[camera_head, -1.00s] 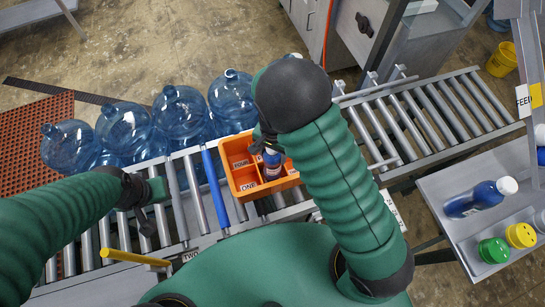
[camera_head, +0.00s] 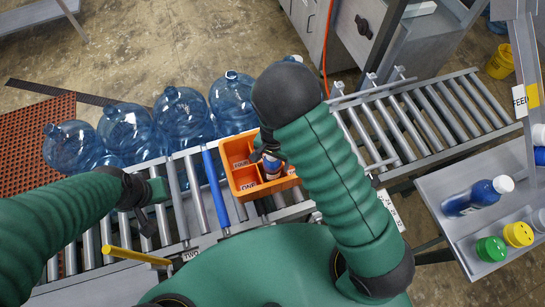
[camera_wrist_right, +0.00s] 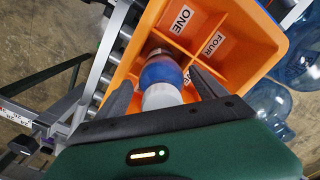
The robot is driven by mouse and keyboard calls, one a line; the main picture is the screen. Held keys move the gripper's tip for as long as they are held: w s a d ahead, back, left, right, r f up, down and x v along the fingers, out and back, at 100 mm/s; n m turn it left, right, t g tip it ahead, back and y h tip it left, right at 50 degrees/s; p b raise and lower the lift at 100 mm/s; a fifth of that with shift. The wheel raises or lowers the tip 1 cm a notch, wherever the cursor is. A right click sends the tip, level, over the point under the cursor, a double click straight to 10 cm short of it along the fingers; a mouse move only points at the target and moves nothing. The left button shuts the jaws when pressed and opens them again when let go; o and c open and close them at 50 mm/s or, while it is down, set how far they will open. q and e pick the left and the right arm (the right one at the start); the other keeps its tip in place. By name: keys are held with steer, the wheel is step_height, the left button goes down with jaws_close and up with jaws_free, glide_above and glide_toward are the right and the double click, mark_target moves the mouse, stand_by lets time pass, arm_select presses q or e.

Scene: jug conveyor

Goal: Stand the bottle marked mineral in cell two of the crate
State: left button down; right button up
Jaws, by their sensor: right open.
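A blue bottle with a white cap (camera_wrist_right: 162,78) stands in a cell of the orange crate (camera_wrist_right: 262,40), in the cell beside the one labelled ONE. The bottle's own marking is not readable, and the label of its cell is hidden. My right gripper (camera_wrist_right: 160,92) is open, with one finger on each side of the bottle's cap end and gaps to both. In the head view the orange crate (camera_head: 231,150) is partly covered by my right arm. My left gripper (camera_head: 150,193) is over the rollers left of the crate; its jaws are unclear.
The crate rests on a roller conveyor (camera_head: 430,112) beside a blue roller (camera_head: 215,185). Large blue jugs (camera_head: 183,112) stand behind it. At the right, a grey shelf (camera_head: 450,230) holds another blue bottle (camera_head: 472,198) and green, yellow and white lids. A yellow bar (camera_head: 135,256) lies at front left.

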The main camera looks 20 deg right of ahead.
steer(key=shift+w+r, duration=0.1)
steer(key=shift+r, duration=0.35)
step_height(320, 180, up, 11)
steer(key=shift+f+b, duration=0.15)
steer(key=shift+b, duration=0.7)
steer(key=s+d+r+n+t, duration=0.3)
steer(key=s+d+r+n, duration=0.3)
steer(key=s+n, duration=0.4)
step_height(320, 180, down, 12)
steer(key=m+b, duration=0.1)
steer(key=b, duration=0.9)
steer(key=shift+w+d+r, duration=0.15)
steer(key=shift+d+r, duration=0.05)
steer(key=shift+d, duration=0.2)
steer(key=shift+d, duration=0.15)
steer(key=shift+a, duration=0.2)
